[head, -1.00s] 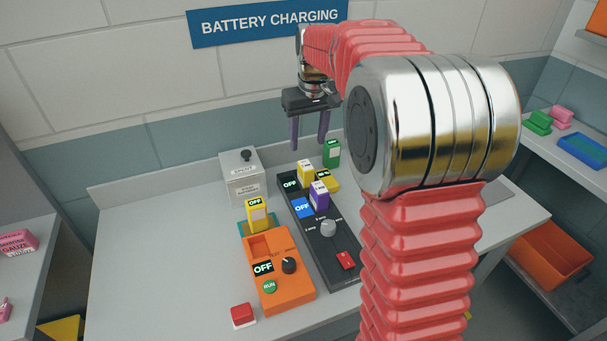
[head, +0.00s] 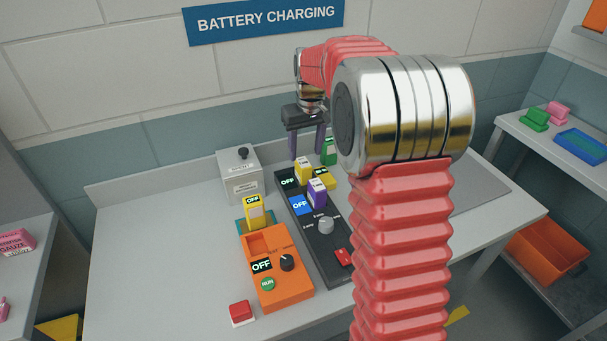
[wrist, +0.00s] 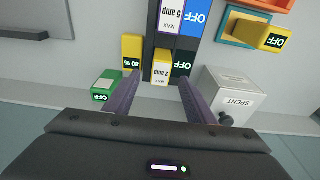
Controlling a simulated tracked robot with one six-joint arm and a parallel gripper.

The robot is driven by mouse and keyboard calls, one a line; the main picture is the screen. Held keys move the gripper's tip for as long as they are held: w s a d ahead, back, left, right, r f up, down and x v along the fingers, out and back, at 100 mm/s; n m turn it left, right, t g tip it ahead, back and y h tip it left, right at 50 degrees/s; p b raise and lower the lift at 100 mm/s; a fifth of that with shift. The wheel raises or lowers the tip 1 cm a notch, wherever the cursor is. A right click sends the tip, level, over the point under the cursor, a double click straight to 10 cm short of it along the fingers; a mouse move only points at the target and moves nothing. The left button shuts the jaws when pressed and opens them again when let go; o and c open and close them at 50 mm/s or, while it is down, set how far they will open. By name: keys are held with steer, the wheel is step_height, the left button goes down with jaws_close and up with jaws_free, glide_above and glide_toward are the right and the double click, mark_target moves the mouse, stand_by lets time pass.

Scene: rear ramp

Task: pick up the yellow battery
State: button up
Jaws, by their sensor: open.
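Three yellow blocks show. One, marked "2 amp max" (head: 304,171), stands in the black charger (head: 328,243) beside an OFF display; it also shows in the wrist view (wrist: 161,70). A second yellow block, reading 80 % (wrist: 132,50), is beside the charger, also in the head view (head: 324,179). A third (head: 255,211) stands on a teal base behind the orange unit. My gripper (head: 306,155) is open and empty, pointing down just above the "2 amp max" block. In the wrist view its fingertips (wrist: 160,78) lie on either side of that block.
A purple block (head: 317,192) stands in the charger close in front. A green block (head: 328,152) is just behind. A grey SPENT box (head: 240,180) stands left. The orange unit (head: 275,270) and a red button (head: 241,313) are nearer. The table's left side is clear.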

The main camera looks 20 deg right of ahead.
mark_target(304, 163)
steer(key=shift+w+f, duration=0.15)
steer(key=shift+f, duration=0.7)
steer(key=shift+w+f, duration=0.1)
steer(key=shift+f, duration=0.75)
steer(key=shift+f, duration=0.1)
steer(key=shift+w+a+f, duration=0.1)
steer(key=shift+w+f, duration=0.15)
steer(key=shift+f, duration=1)
steer(key=shift+w+f, duration=0.2)
steer(key=shift+f, duration=1)
steer(key=shift+c, duration=0.6)
jaws_close()
